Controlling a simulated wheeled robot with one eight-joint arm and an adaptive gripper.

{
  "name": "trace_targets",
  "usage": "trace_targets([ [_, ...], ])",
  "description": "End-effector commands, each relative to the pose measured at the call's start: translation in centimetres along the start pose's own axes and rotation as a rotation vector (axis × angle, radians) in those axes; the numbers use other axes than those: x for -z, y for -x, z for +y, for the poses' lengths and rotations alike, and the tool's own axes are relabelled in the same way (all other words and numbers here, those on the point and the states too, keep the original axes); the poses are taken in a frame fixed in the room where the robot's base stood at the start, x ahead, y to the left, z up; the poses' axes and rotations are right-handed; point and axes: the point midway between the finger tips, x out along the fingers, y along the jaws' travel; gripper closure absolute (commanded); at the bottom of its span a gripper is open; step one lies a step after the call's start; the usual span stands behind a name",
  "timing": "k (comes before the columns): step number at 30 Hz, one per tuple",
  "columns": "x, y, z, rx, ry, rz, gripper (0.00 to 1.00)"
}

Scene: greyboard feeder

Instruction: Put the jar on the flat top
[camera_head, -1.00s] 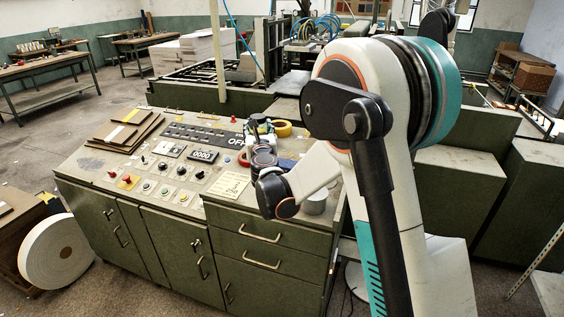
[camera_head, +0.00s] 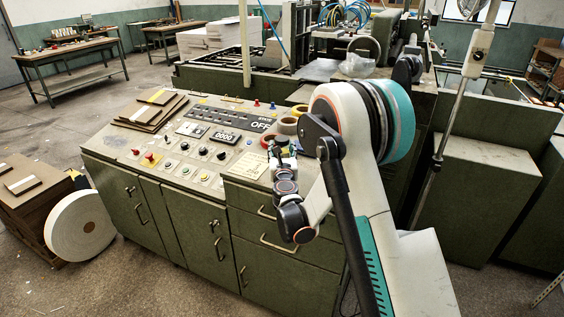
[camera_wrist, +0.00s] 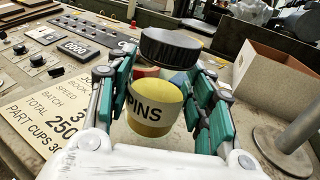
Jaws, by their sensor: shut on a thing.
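The jar (camera_wrist: 152,112) is clear, with a black lid, a yellow band lettered "PINS" and coloured contents. It is upright between the green-padded fingers of my gripper (camera_wrist: 160,108) in the wrist view, and my gripper is shut on it. In the head view my gripper (camera_head: 284,158) is over the right part of the green console; the jar is mostly hidden there. The console's flat top (camera_head: 236,178) lies beside the sloped control panel and bears a paper note (camera_wrist: 48,112). I cannot tell the gap between jar and surface.
Tape rolls (camera_head: 287,125) lie behind my gripper. The control panel (camera_head: 185,150) has knobs and buttons, with brown boards (camera_head: 150,112) at its far left. In the wrist view an open cardboard box (camera_wrist: 268,88) and a metal post (camera_wrist: 300,132) on a round base stand right of the jar.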

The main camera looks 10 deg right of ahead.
Motion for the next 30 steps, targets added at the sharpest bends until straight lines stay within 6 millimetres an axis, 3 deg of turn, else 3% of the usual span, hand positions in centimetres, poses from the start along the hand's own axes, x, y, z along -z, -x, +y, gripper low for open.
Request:
trace_targets([
  [7,3.6,0.0,0.0,0.000,0.000,0.000,0.86],
  [19,4.1,0.0,0.0,0.000,0.000,0.000,0.86],
  [20,4.0,0.0,0.0,0.000,0.000,0.000,0.47],
  [22,4.0,0.0,0.0,0.000,0.000,0.000,0.32],
  [30,4.0,0.0,0.0,0.000,0.000,0.000,0.32],
])
